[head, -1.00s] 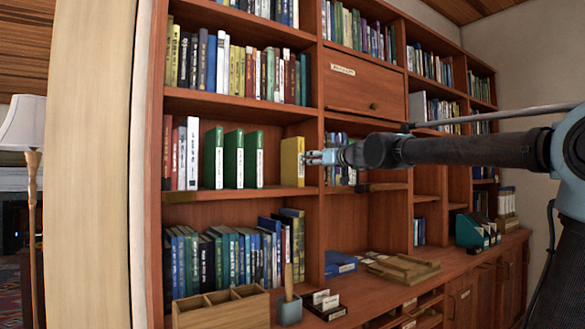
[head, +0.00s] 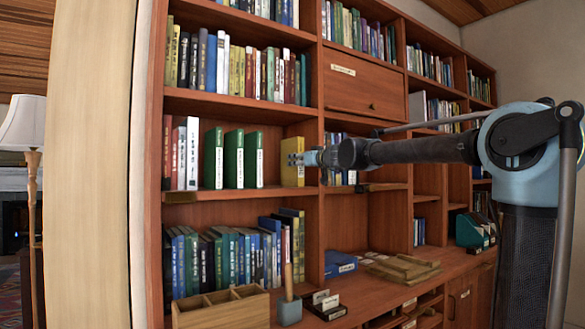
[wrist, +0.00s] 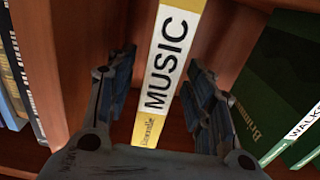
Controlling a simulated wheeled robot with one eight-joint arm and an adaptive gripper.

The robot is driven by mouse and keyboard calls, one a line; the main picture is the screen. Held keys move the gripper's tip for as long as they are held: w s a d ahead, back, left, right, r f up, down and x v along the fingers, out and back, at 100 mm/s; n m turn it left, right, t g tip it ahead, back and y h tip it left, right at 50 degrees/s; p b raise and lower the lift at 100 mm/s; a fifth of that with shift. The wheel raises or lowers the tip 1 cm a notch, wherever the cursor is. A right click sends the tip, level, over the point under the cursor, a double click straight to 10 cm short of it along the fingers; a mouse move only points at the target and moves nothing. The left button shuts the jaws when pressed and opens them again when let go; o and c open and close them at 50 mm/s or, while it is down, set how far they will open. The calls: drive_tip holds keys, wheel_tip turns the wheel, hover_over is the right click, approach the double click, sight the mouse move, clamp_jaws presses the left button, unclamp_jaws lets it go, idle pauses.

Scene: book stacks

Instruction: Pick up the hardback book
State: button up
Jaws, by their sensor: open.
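A yellow hardback book (head: 291,172) stands upright on the middle shelf, at the right end of its bay. In the wrist view the yellow book (wrist: 170,62) shows its spine, with a white label reading MUSIC. My gripper (head: 297,159) is in front of the book's spine and hides part of it in the head view. In the wrist view my gripper (wrist: 160,80) is open, with one finger on each side of the spine. Gaps show between the fingers and the book. I cannot tell how far the fingertips reach along its sides.
Several green books (head: 234,160) stand left of the yellow book, with a gap between; a green book (wrist: 278,85) also shows in the wrist view. A vertical shelf divider (head: 311,205) is close on the right. Books (head: 225,258) fill part of the shelf below.

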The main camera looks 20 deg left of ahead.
drive_tip(key=shift+x, duration=2.25)
drive_tip(key=shift+w+d, duration=0.1)
drive_tip(key=shift+w, duration=0.05)
clamp_jaws()
